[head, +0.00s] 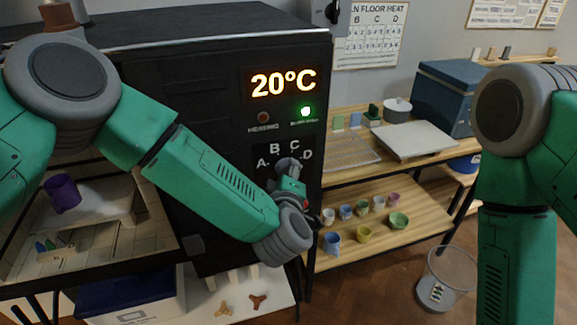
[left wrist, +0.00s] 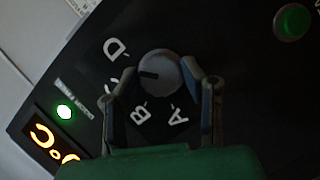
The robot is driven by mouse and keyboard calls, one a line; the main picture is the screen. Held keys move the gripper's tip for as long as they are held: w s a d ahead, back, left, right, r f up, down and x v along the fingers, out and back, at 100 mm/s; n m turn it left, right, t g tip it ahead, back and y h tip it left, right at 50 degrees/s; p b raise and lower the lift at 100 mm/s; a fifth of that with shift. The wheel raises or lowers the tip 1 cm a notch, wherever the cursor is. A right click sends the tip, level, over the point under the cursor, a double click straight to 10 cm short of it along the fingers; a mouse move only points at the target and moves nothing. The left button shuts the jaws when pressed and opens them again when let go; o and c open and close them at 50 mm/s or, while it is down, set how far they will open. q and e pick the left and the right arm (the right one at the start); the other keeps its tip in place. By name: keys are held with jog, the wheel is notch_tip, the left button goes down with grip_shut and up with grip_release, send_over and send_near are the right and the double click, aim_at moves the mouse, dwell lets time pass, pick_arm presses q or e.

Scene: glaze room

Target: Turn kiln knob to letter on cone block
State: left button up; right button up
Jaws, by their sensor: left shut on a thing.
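The kiln (head: 210,75) has a black panel with letters A, B, C and D around a round grey knob (left wrist: 160,72). My left gripper (head: 291,182) is at this knob, its fingers on either side in the left wrist view (left wrist: 162,80). It is shut on the knob. The knob's dark mark points left in that view, between D and B, towards C, which a finger mostly hides. The cone block (head: 57,258), with several small coloured cones, stands in the kiln chamber; its letter is too small to read surely. My right gripper is out of view.
The display (head: 283,82) reads 20°C, with a lit green lamp (head: 305,111) below it. A purple mug (head: 62,193) is in the chamber. A shelf (head: 385,235) with small cups stands right of the kiln.

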pick_arm(q)
jog(key=shift+w+a+r+m+g+y+p, duration=0.1)
jog(key=shift+m+g+y+p, duration=0.15)
jog(key=shift+m+p, duration=0.3)
jog(key=shift+w+m+g+y+p, duration=0.1)
jog(key=shift+m+g+y+p, duration=0.05)
jog(key=shift+m+y+p, duration=0.35)
jog(key=shift+m, duration=0.25)
jog(key=o, duration=1.2)
jog(key=shift+c, duration=0.2)
jog(key=shift+w, duration=0.2)
jog(key=v, duration=1.1)
jog(key=shift+s, duration=0.45)
